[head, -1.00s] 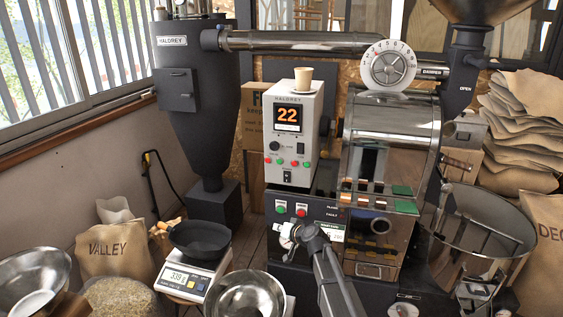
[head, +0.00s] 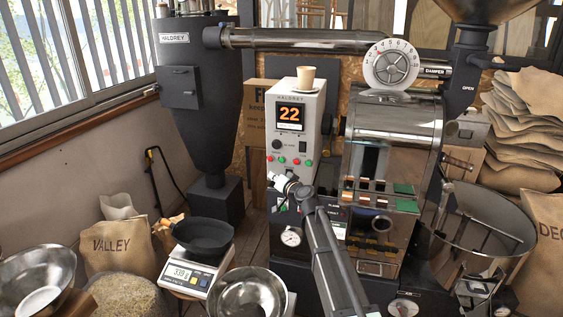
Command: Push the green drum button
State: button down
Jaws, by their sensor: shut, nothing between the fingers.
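The white HALDREY control box (head: 309,128) shows an orange 22. Along its lower front runs a row of small buttons, including a green one (head: 282,161) at the left and another green one (head: 309,162) at the right. I cannot read which is labelled drum. My gripper (head: 279,181) is shut and empty. It is just below this row in the picture, over the box's bottom edge, and appears apart from the buttons. My gripper and arm cover most of the black panel (head: 337,210) below, so the buttons there are largely hidden.
A paper cup (head: 305,78) stands on the box. The glass-fronted roaster drum (head: 385,165) is close on the right. A scale (head: 195,273) with a black pan (head: 204,237) and a steel bowl (head: 248,293) stand at lower left.

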aim_at(282, 160)
jog(key=shift+w+d, duration=0.25)
jog(key=shift+w, duration=1.2)
jog(key=shift+w+d, duration=0.25)
jog(key=shift+w, duration=1.2)
jog(key=shift+w+d, duration=0.25)
jog(key=shift+w, duration=1.2)
jog(key=shift+w+d+b, duration=0.15)
jog(key=shift+w+b, duration=0.7)
jog(key=shift+b, duration=0.15)
jog(key=shift+s, duration=0.15)
jog(key=shift+s+b, duration=0.45)
jog(key=shift+s, duration=0.25)
jog(key=shift+s, duration=0.15)
